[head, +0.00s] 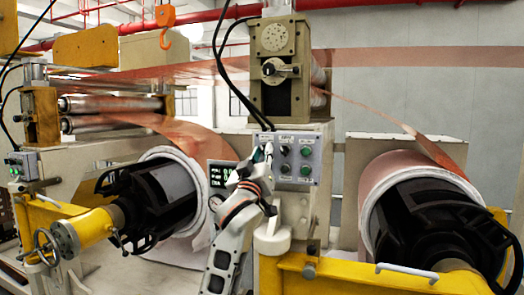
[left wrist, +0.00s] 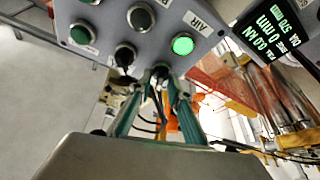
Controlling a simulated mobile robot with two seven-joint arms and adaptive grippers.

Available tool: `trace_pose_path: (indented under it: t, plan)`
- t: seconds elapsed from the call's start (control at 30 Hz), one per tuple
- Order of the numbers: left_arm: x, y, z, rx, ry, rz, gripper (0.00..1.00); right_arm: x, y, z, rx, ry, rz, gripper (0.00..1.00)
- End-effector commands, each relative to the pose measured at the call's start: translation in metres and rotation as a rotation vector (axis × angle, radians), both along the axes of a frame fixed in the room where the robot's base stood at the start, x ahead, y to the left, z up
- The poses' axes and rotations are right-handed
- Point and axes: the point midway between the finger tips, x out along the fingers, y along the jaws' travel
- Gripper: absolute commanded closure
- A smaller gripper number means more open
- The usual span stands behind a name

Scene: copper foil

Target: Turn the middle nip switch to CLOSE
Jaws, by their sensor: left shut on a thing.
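The grey control panel (head: 296,158) sits on the machine post in the middle of the head view and carries several black knobs and green buttons. My left gripper (head: 264,153) is at the panel's left side in the head view and covers part of it. In the left wrist view the panel (left wrist: 108,20) appears turned around. My left gripper's fingers (left wrist: 160,88) are shut on a dark switch knob (left wrist: 160,71) at the panel's edge. Another black knob (left wrist: 124,55) is beside it. The held knob's label and setting cannot be read. My right gripper is not in view.
A lit green button (left wrist: 183,45) is close to the held knob. A display (head: 222,174) stands just left of the panel. A black handled knob (head: 281,69) is on the nip unit above. Large copper rolls (head: 385,180) flank the post.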

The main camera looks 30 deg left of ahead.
Motion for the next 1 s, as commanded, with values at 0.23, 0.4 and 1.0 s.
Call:
trace_pose_path:
  t: [0.23,0.4,1.0]
  plan:
    - [0.001,-0.001,0.0,-0.126,-0.027,-0.001,1.0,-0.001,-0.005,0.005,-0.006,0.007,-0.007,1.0]
    - [0.001,-0.001,0.0,-0.172,-0.041,0.0,1.0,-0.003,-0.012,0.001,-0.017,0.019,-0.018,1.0]
    - [0.0,0.0,0.001,-0.194,-0.049,0.001,0.77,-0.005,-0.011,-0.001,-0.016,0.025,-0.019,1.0]
